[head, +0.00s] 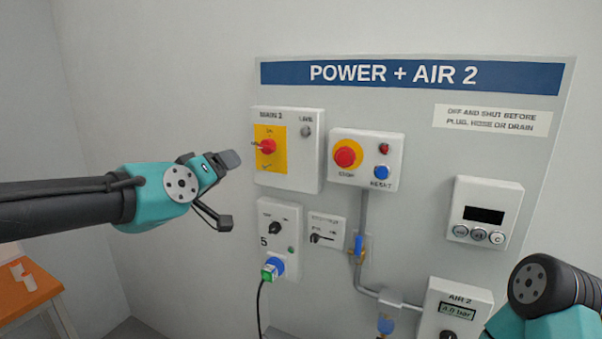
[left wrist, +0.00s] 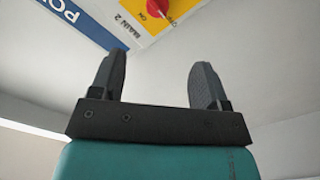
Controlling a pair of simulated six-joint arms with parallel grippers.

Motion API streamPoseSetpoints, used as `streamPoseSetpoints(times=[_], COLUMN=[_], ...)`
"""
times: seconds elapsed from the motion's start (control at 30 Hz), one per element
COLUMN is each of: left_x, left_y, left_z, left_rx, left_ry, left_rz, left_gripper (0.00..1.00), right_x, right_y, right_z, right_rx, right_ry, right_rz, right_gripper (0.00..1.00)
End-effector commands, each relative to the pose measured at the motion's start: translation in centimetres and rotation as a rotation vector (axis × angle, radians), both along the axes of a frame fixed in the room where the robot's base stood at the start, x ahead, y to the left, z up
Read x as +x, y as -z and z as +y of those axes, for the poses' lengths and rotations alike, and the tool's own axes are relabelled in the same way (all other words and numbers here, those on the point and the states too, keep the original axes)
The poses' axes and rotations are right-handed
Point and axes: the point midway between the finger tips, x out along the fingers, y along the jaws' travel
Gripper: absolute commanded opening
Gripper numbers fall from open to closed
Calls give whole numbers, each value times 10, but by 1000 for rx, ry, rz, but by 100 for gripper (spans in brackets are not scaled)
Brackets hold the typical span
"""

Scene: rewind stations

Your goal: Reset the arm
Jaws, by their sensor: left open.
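My left gripper (head: 232,190) is open and empty in the head view, just left of the power and air panel. Its two fingers also show apart in the left wrist view (left wrist: 157,85), with nothing between them. The red MAIN 2 rotary switch (head: 267,146) on its yellow plate (head: 270,164) is right of and above the gripper, not touched. The switch (left wrist: 157,7) also shows at the top of the left wrist view, cut off by the edge. Part of my right arm (head: 545,295) shows at the lower right, but its gripper is out of view.
An orange table (head: 30,290) stands at the lower left.

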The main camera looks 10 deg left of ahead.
Motion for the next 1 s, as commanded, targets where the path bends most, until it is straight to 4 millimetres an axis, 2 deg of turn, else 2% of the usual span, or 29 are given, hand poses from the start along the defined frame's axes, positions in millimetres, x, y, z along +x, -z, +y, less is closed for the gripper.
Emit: streamPoseSetpoints(times=[0.07,0.17,0.27,0.33,0.53,0.7,0.77,1.0], left_x=[7,19,34,42,50,38,30,-20], left_y=[16,49,99,139,255,351,384,504], left_z=[-3,-7,-13,-15,-20,-20,-19,-18], left_rx=[14,46,87,121,206,264,282,334], left_ry=[1,4,11,18,48,83,99,174], left_rz=[27,84,166,231,420,583,639,865], left_gripper=[69,69,69,69,69,69,69,69], right_x=[0,0,0,0,0,0,0,0], right_y=[0,0,0,0,0,0,0,0], right_z=[0,0,0,0,0,0,0,0], right_rx=[0,0,0,0,0,0,0,0], right_ry=[0,0,0,0,0,0,0,0], right_rz=[0,0,0,0,0,0,0,0], right_gripper=[0,0,0,0,0,0,0,0])
